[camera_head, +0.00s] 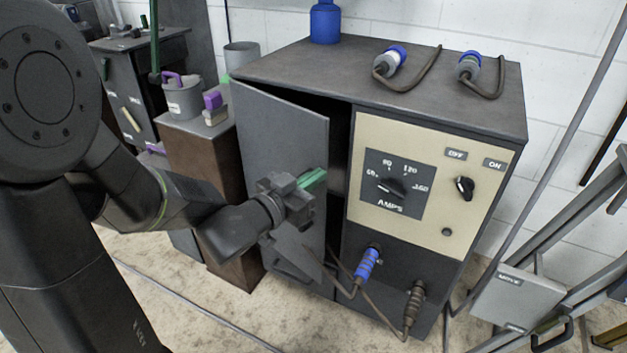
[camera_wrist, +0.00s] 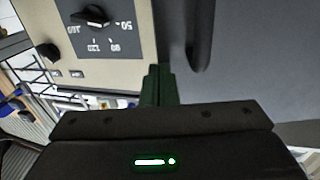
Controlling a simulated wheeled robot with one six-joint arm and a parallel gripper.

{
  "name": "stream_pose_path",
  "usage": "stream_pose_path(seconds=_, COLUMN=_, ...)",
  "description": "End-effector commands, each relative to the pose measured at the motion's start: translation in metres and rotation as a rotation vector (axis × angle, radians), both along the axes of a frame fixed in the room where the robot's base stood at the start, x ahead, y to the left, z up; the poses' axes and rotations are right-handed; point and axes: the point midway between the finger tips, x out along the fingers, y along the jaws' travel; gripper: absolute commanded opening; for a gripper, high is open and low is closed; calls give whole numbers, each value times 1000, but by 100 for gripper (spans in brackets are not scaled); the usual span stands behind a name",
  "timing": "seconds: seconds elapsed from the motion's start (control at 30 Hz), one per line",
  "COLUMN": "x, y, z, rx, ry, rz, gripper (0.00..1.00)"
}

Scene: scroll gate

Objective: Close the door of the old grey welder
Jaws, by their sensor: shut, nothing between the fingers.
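The grey welder (camera_head: 440,105) stands against the wall, with a cream control panel (camera_head: 430,185) on its front right. Its grey door (camera_head: 275,125) on the front left stands partly open, with a dark gap between its right edge and the panel. My gripper (camera_head: 315,180) is shut and empty, its green fingertips in front of the door near its free right edge. I cannot tell whether they touch it. In the wrist view, the fingertips (camera_wrist: 160,80) point between the panel (camera_wrist: 100,45) and the door (camera_wrist: 255,60), which bears a dark handle (camera_wrist: 198,45).
A brown pedestal with a bucket (camera_head: 183,98) stands to the left. A metal frame (camera_head: 560,260) stands at the right.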

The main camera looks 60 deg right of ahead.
Motion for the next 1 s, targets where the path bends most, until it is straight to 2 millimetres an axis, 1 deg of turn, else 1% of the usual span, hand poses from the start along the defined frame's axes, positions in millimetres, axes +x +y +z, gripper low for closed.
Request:
stream_pose_path(seconds=0.27, x=0, y=0, z=0, rx=0, ry=0, rz=1, gripper=0)
stream_pose_path(seconds=0.33, x=0, y=-3, z=0, rx=0, ry=0, rz=0, gripper=0)
stream_pose_path(seconds=0.37, x=-1, y=-6, z=0, rx=0, ry=0, rz=0, gripper=0)
stream_pose_path(seconds=0.47, x=-5, y=-23, z=0, rx=-1, ry=0, rz=-4, gripper=0)
stream_pose_path(seconds=0.6, x=-11, y=-57, z=0, rx=0, ry=1, rz=-3, gripper=0)
stream_pose_path(seconds=0.7, x=-12, y=-73, z=0, rx=1, ry=1, rz=-2, gripper=0)
stream_pose_path(seconds=0.8, x=-13, y=-83, z=1, rx=0, ry=0, rz=-1, gripper=0)
stream_pose_path(seconds=1.0, x=-13, y=-86, z=2, rx=-5, ry=1, rz=1, gripper=0)
